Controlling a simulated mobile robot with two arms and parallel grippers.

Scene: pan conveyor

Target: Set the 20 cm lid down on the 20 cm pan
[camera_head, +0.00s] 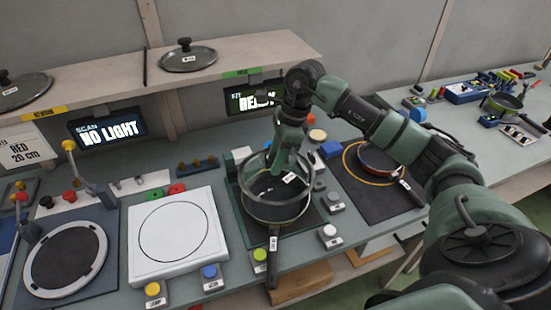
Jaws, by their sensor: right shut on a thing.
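A dark pan (273,219) stands on a dark square station in the middle of the bench, its black handle (271,262) pointing toward me. A glass lid with a pale rim (243,172) is over the pan, roughly in line with it. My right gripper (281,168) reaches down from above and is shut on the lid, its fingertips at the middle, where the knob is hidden. Whether the lid's rim touches the pan's rim cannot be told. My left gripper is not in view.
Two more lids lie on the shelf (240,62): one at its middle (188,57), one at left (22,90). A red pan (379,160) sits on a mat at right. Left are a white plate (178,246) and a ring fixture (63,266). Buttons line the front edge.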

